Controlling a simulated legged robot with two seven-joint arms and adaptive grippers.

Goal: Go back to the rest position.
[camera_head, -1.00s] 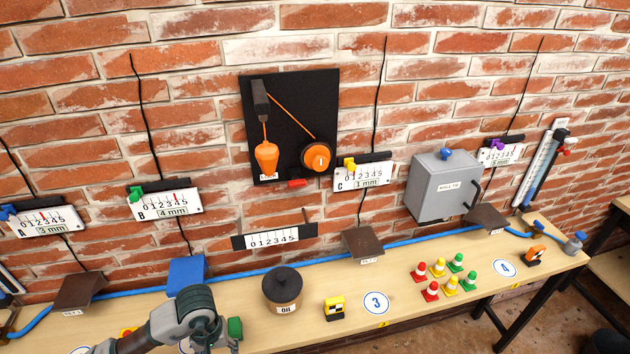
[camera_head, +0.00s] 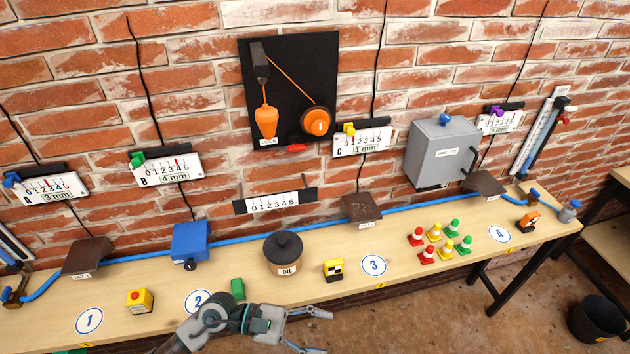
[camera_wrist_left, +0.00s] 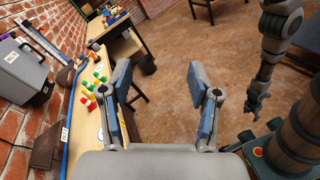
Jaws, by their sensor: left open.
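My left gripper (camera_head: 322,330) reaches past the bench's front edge at the bottom of the head view. Its two fingers are spread with nothing between them. In the left wrist view the same open fingers (camera_wrist_left: 168,85) point out over the brown floor, beside the bench. In the left wrist view what appears to be my right arm hangs at the right, with its gripper (camera_wrist_left: 256,102) low and small; its finger gap is unclear. The right gripper is outside the head view.
The wooden bench (camera_head: 140,332) runs along the brick wall. Near my left arm stand a green block (camera_head: 238,288), a lidded oil pot (camera_head: 283,262) and a yellow-black block (camera_head: 333,269). Small cones (camera_head: 435,233) stand further right. A dark bin (camera_head: 596,318) stands on open floor.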

